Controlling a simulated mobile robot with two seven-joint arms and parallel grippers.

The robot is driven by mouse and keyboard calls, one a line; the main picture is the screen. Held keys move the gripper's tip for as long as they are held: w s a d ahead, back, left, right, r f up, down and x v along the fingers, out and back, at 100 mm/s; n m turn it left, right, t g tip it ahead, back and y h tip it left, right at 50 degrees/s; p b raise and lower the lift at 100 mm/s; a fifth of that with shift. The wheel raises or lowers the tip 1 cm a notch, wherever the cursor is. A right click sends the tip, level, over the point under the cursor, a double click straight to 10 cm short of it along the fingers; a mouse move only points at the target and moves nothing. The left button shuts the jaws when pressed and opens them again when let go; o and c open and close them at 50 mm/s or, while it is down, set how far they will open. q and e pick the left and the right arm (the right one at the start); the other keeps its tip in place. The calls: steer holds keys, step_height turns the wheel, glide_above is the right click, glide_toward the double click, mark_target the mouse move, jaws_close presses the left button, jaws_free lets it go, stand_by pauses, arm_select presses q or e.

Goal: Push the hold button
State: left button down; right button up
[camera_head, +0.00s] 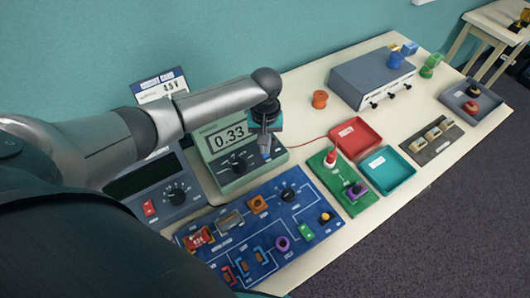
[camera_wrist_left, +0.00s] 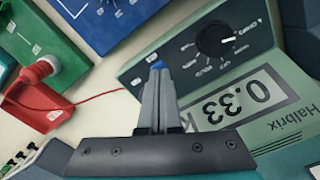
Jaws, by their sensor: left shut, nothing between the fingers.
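The green meter (camera_head: 238,158) stands on the table with its display reading 0.33 and a black dial on its face. In the left wrist view the meter (camera_wrist_left: 292,122) appears upside down, labelled Halbrix. A small blue button (camera_wrist_left: 157,65) shows on the meter's face, right at my fingertips and partly hidden by them; its label cannot be read. My left gripper (camera_head: 265,148) is over the right part of the meter, pointing down. In the left wrist view its fingers (camera_wrist_left: 158,75) are together and empty. Whether they touch the button cannot be told. My right gripper is out of view.
A blue circuit board (camera_head: 262,228) lies in front of the meter. A red wire runs right to a red-handled probe (camera_head: 330,158) by a green board (camera_head: 342,185). Red (camera_head: 356,137) and teal (camera_head: 387,170) trays lie farther right. Another meter (camera_head: 160,190) stands left.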

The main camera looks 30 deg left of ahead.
arm_select(q)
steer(key=shift+f, duration=0.55)
steer(key=shift+r, duration=0.1)
stand_by(0.3)
step_height(320, 180, up, 10)
steer(key=p, duration=0.9)
stand_by(0.7)
